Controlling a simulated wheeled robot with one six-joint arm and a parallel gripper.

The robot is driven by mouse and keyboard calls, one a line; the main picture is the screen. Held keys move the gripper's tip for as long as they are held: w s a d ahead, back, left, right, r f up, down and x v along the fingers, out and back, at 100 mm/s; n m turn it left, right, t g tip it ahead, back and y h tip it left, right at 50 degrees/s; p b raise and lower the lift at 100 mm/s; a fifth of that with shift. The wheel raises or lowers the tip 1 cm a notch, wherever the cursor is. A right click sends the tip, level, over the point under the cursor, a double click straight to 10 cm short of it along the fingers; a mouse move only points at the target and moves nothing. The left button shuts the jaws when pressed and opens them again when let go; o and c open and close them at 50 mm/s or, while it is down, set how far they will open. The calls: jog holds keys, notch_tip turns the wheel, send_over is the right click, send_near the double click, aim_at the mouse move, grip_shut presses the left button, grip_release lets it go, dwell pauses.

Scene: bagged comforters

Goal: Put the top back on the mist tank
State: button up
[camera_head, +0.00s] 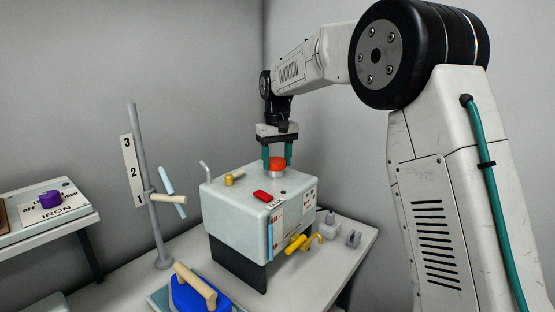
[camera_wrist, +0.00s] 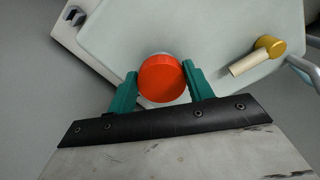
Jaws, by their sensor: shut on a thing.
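The mist tank (camera_head: 232,222) is a pale box on a dark stand on the white table. A round orange-red top (camera_head: 276,164) is at the back right of the tank's upper face. My gripper (camera_head: 277,163) points down over it, with green fingers on either side. In the wrist view, the orange top (camera_wrist: 161,78) sits between the two fingertips (camera_wrist: 162,80), and the gripper is shut on it. A pale rim shows around the top's far edge. I cannot tell whether the top is seated or slightly raised.
The tank carries a yellow valve with a wooden handle (camera_wrist: 247,65), a red button (camera_head: 262,196) and a yellow tap (camera_head: 297,243). A grey post with a numbered plate (camera_head: 132,170) stands left. A blue wooden-handled item (camera_head: 195,292) is in front. Grey blocks (camera_head: 329,228) lie right.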

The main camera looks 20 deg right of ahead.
jog(key=shift+c, duration=0.3)
jog(key=m, duration=0.5)
jog(key=shift+a, duration=0.25)
jog(key=shift+m, duration=0.8)
jog(key=m, duration=0.3)
jog(key=shift+w+a+m, duration=0.1)
jog(key=shift+a+m, duration=0.05)
jog(key=shift+m, duration=0.25)
jog(key=m, duration=0.3)
jog(key=shift+w+a+f, duration=0.1)
jog(key=shift+m, duration=1.1)
